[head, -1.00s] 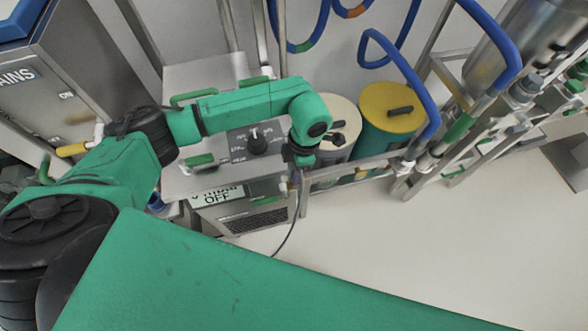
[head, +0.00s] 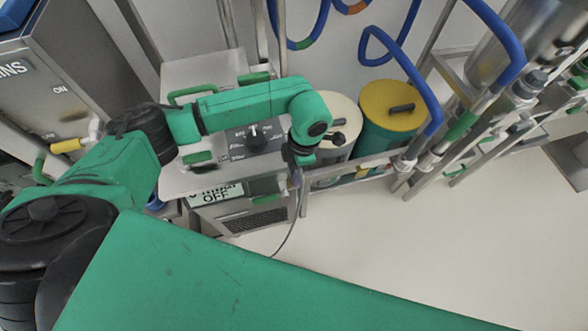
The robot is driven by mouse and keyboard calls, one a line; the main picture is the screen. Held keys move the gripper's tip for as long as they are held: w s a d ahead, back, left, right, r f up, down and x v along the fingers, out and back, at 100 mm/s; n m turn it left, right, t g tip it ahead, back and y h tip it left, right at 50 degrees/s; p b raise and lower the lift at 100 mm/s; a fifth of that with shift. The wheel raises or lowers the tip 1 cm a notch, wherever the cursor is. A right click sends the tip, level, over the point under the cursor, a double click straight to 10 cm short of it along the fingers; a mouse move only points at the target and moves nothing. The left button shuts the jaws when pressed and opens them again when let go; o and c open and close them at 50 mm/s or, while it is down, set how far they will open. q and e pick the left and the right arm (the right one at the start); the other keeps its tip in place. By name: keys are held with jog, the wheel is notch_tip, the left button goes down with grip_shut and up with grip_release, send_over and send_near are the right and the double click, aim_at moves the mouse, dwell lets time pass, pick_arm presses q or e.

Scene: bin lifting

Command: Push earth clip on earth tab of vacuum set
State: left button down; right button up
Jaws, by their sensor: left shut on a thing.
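The vacuum set (head: 212,78) is a grey metal unit with a dial, green handles and a sign reading OFF on its front. My left gripper (head: 294,178) points down at its right front corner, close to the metal post there. It is shut on the earth clip, which is small and mostly hidden by the gripper. A thin grey cable (head: 288,236) hangs from the gripper and curves down to the left. I cannot make out the earth tab or whether the clip touches it. My right gripper is not in view.
A cream canister (head: 338,112) and a yellow-topped canister (head: 388,96) stand right of my gripper behind a metal rail. Blue hoses (head: 420,85) hang above them. A grey mains cabinet (head: 50,92) stands at the left. The floor (head: 440,240) at the right is clear.

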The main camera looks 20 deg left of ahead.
pick_arm(q)
jog(key=shift+f+b, duration=0.35)
dwell(0.3)
jog(key=shift+c, duration=1.8)
grip_release()
jog(key=shift+r, duration=0.1)
jog(key=shift+w+r, duration=0.1)
jog(key=shift+r, duration=0.1)
notch_tip(320, 180, up, 14)
jog(key=d+b, duration=0.2)
jog(key=b, duration=0.1)
jog(key=shift+w+f, duration=0.15)
jog(key=shift+w, duration=0.25)
